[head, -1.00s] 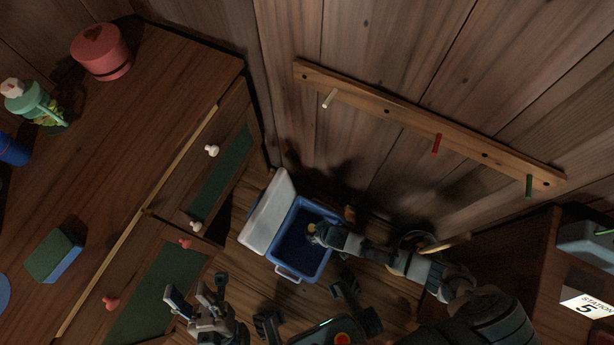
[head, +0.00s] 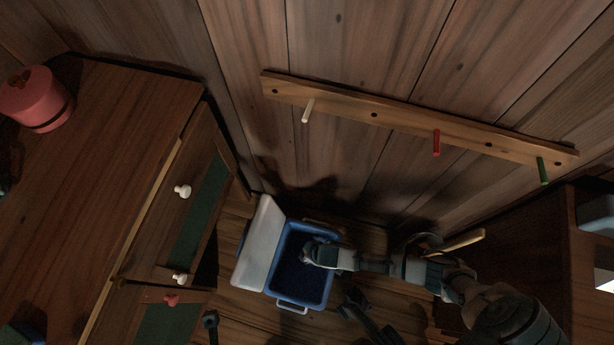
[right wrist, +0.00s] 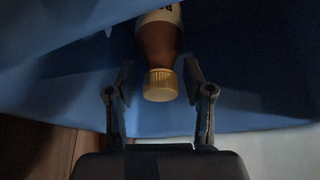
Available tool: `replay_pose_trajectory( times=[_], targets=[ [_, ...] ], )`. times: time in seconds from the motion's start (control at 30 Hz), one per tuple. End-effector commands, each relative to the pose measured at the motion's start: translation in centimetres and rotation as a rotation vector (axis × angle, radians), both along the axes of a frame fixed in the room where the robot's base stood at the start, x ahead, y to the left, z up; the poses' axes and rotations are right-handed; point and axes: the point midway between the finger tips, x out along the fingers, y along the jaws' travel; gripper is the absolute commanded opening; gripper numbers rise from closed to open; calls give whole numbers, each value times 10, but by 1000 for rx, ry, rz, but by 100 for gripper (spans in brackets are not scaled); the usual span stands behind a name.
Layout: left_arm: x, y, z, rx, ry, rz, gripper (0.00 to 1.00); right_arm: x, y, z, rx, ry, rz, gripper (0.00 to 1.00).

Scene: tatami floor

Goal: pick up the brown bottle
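The brown bottle (right wrist: 158,42) shows in the right wrist view with its ribbed cream cap (right wrist: 160,85) toward me and a pale label at the top edge. My right gripper (right wrist: 160,72) is open, one finger on each side of the cap, with gaps to both. In the head view my right gripper (head: 308,252) reaches down into the blue cooler (head: 300,285), and I cannot make out the bottle there. Blue cooler wall (right wrist: 245,65) surrounds the bottle in the wrist view.
The cooler's white lid (head: 259,243) stands open on its left. A wooden cabinet (head: 110,165) with a red round container (head: 35,98) is at the left. A peg rail (head: 400,122) runs along the wall. A wooden shelf (head: 530,245) stands at the right.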

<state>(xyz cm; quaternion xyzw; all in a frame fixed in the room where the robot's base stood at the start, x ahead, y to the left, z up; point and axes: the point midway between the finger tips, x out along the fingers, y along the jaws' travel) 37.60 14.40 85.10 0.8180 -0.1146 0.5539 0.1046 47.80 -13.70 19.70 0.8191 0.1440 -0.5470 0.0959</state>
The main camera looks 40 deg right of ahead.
Motion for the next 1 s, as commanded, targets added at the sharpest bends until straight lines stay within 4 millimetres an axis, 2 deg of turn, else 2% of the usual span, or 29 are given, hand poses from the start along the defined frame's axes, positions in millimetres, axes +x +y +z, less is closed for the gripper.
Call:
replay_pose_trajectory(
  times=[0.03, 0.17, 0.57, 0.67, 0.9, 1.0],
  targets=[
    [3, 0, -2, 0, 4, 0, 40, 0, 0, 0, 0, 1, 0, 31],
    [4, 0, -3, 1, 7, 1, 40, -1, 0, -1, 0, 1, 0, 0],
    [3, 0, 1, 0, 0, 1, 40, 0, 0, 3, 0, 0, 0, 0],
    [-2, 2, 4, -2, 15, 1, 40, 3, 0, 19, 0, -6, -1, 0],
    [-21, 6, 6, -3, 91, 3, 40, 6, 0, 74, 1, -15, -1, 0],
    [-29, 7, 9, -6, 98, 4, 40, 5, 0, 89, 1, -11, 0, 0]
  ],
)
